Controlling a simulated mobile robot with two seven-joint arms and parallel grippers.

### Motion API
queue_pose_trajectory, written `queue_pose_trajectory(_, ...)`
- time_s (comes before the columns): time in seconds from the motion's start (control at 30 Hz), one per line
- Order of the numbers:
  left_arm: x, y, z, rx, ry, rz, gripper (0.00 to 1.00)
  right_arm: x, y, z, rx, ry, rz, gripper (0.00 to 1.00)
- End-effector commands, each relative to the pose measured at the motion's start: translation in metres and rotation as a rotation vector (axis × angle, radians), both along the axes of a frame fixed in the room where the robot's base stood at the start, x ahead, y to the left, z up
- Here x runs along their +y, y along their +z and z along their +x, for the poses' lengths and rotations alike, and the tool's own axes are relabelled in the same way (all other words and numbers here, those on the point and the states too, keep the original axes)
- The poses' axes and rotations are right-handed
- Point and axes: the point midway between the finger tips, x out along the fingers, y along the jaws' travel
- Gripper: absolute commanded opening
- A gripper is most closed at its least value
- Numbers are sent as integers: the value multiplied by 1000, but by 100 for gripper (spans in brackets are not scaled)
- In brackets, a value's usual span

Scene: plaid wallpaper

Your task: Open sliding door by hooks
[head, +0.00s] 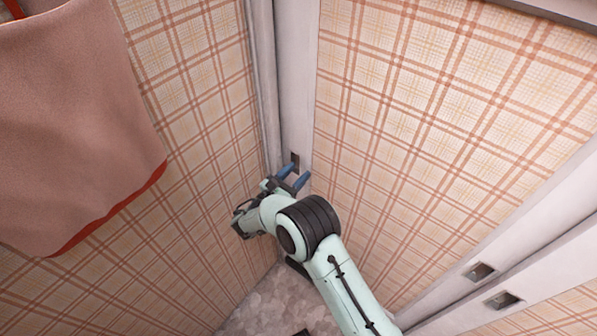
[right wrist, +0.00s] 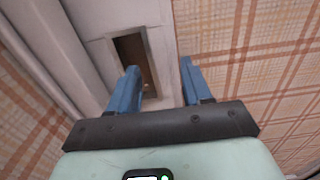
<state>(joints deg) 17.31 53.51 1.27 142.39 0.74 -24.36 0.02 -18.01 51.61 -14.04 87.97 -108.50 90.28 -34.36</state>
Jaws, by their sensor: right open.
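A plaid sliding door panel (head: 420,120) with a pale frame fills the middle and right of the head view. A dark recessed hook (head: 295,158) sits in its left frame strip; it is the dark upright slot (right wrist: 133,60) in the right wrist view. My right gripper (head: 293,178) is open and empty, with blue fingers just below the hook in the head view. In the right wrist view my right gripper (right wrist: 159,68) has its left finger overlapping the slot and its right finger over the frame edge beside the plaid. Whether the left fingertip is inside the slot I cannot tell. My left gripper is out of view.
Two more recessed hooks (head: 480,271) (head: 503,299) sit in pale frame strips at the lower right. A plaid wall (head: 200,90) stands close on the left, with a pink cloth (head: 75,120) edged in red before it. Grey floor (head: 270,305) shows below.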

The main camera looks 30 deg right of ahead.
Motion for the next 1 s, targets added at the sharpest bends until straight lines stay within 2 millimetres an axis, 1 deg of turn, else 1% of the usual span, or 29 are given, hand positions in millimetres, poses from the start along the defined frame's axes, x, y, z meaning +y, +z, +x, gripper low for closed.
queue_pose_trajectory(0.03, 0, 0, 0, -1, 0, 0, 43, -5, 0, 2, 0, -2, 1, 49)
queue_pose_trajectory(0.13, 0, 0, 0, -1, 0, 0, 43, -11, 0, 4, 0, 0, 1, 49)
queue_pose_trajectory(0.43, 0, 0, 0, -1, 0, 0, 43, -13, 0, 5, 0, 0, 1, 49)
queue_pose_trajectory(0.47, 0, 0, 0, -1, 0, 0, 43, -13, 0, 5, 0, 0, 1, 46)
queue_pose_trajectory(0.5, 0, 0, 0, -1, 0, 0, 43, -13, 0, 5, 1, 0, 1, 33)
queue_pose_trajectory(0.57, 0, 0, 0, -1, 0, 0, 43, -13, 0, 5, 0, 0, 1, 13)
queue_pose_trajectory(0.6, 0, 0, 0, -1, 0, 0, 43, -13, 0, 5, 1, 0, 1, 0)
queue_pose_trajectory(0.87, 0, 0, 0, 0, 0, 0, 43, -13, 0, 4, 1, 0, 1, 0)
queue_pose_trajectory(1.0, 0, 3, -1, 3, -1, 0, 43, -15, 0, -1, 3, 0, 1, 0)
